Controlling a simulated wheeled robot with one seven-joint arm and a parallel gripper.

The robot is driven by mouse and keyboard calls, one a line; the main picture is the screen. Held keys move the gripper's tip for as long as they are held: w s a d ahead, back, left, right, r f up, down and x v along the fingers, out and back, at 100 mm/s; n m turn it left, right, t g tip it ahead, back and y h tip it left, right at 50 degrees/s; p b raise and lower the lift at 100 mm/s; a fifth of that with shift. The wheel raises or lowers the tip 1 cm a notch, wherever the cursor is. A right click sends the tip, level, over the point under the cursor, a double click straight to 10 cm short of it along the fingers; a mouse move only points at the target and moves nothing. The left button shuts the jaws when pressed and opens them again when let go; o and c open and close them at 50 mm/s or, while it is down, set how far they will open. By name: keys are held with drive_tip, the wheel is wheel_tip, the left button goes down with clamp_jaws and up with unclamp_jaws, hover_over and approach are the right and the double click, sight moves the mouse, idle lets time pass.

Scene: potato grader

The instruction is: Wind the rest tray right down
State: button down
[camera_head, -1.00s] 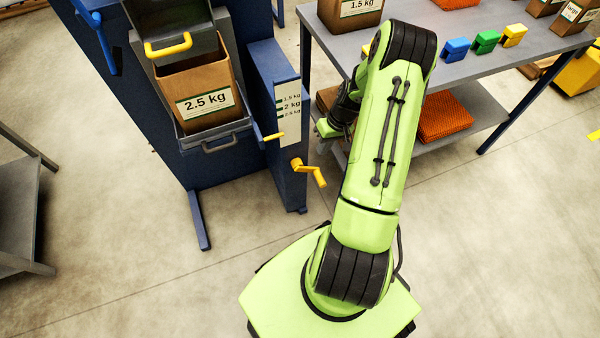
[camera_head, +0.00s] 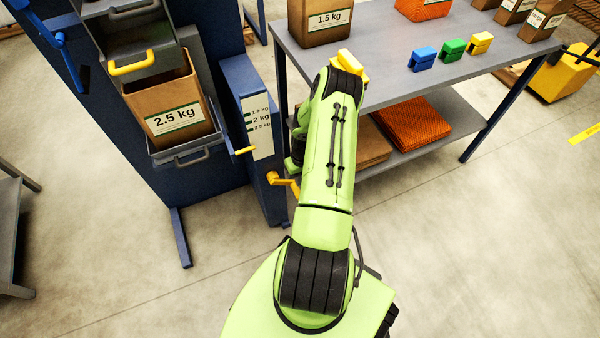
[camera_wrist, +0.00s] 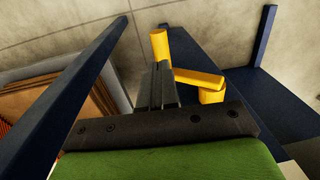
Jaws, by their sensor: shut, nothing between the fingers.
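The grey rest tray (camera_head: 186,149) holds a brown bag marked 2.5 kg (camera_head: 172,115) on the blue machine. The yellow crank (camera_head: 281,180) is on the blue post below, partly hidden by my arm. In the wrist view my gripper (camera_wrist: 158,68) is shut and empty, its tips close to the crank's grip (camera_wrist: 160,45) and arm (camera_wrist: 199,77). I cannot tell whether they touch. The head view hides my fingers behind my arm.
A grey table (camera_head: 375,85) with blue legs stands right of the machine, close to my arm. It bears a 1.5 kg bag (camera_head: 322,20) and blue, green and yellow blocks. Orange sacks (camera_head: 412,125) lie on its lower shelf. The floor at lower right is clear.

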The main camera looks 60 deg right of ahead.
sight(298, 191)
wheel_tip(298, 191, down, 5)
drive_tip(key=shift+w+a+f+b, duration=0.1)
drive_tip(key=shift+w+a+b, duration=0.05)
drive_tip(key=shift+b, duration=0.7)
drive_tip(key=shift+y, duration=0.3)
